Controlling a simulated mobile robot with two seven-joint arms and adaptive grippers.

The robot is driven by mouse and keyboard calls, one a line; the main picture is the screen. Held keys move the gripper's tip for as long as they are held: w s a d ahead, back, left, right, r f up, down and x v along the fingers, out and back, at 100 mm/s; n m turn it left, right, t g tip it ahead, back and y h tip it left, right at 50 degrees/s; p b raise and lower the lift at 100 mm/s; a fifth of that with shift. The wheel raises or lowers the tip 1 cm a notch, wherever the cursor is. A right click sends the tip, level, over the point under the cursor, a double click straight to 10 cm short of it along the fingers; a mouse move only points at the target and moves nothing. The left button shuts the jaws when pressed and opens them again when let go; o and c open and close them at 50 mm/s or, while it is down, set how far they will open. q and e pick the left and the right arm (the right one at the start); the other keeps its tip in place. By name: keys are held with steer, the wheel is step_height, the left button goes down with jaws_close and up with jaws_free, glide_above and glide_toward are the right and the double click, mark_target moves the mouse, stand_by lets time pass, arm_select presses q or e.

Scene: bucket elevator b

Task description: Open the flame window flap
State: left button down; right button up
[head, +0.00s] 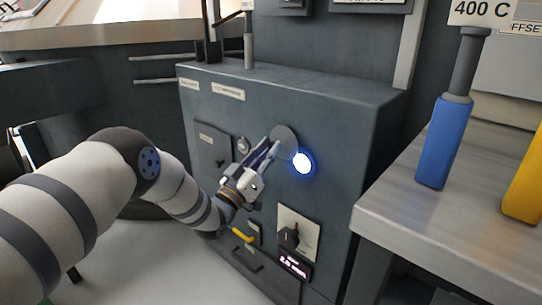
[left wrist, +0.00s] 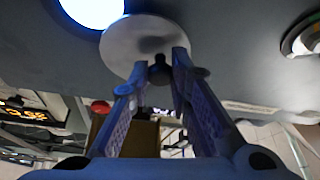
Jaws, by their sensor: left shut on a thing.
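The flame window flap (head: 285,138) is a round grey disc on the front of the dark grey cabinet. The flame window (head: 302,163) glows blue-white just below and right of it, and most of the window shows uncovered. My left gripper (head: 267,150) reaches the flap from the lower left. In the left wrist view the flap (left wrist: 132,38) lies beside the glowing window (left wrist: 93,8). A small dark knob (left wrist: 159,72) on the flap sits between the fingers of my left gripper (left wrist: 160,66), which is shut on it. My right gripper is out of view.
The cabinet (head: 330,105) also carries a rotary switch (head: 289,238), a lit display (head: 295,263) and a yellow handle (head: 242,236).

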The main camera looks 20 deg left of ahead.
arm_select(q)
steer(key=shift+a+r+m, duration=0.15)
steer(key=shift+r+m, duration=0.2)
steer(key=shift+m, duration=0.35)
steer(key=shift+h, duration=0.4)
steer(key=c, duration=1.5)
jaws_free()
steer(key=shift+o, duration=0.2)
steer(key=v, duration=1.2)
steer(key=shift+r, duration=0.15)
